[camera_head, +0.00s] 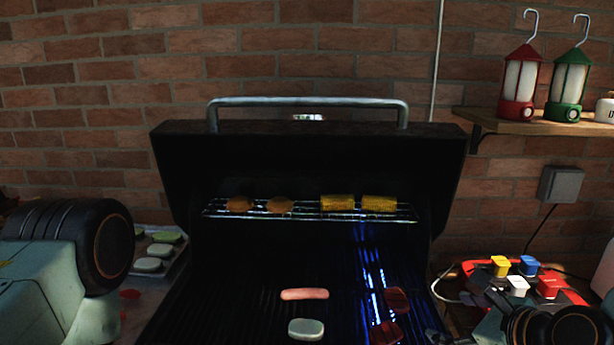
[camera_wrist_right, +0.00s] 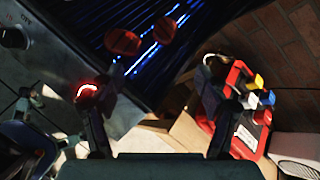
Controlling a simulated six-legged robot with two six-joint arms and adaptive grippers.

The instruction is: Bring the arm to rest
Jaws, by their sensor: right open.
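My right arm (camera_head: 555,325) comes in at the lower right of the head view, with a dark part of the gripper (camera_head: 437,337) at the bottom edge beside the grill. In the right wrist view the right gripper (camera_wrist_right: 155,88) has its two fingers wide apart with nothing between them. Beyond them lies the dark grill grate (camera_wrist_right: 120,15) with two red pieces (camera_wrist_right: 125,42). My left arm (camera_head: 65,260) shows at the left edge of the head view; its gripper is out of view.
The open grill (camera_head: 310,165) holds a sausage (camera_head: 305,294), a pale slice (camera_head: 306,328) and a rack (camera_head: 310,211) with corn and brown pieces. A tray (camera_head: 178,270) of pale slices stands left. A red box with coloured blocks (camera_head: 548,287) stands right, below shelf lanterns (camera_head: 520,85).

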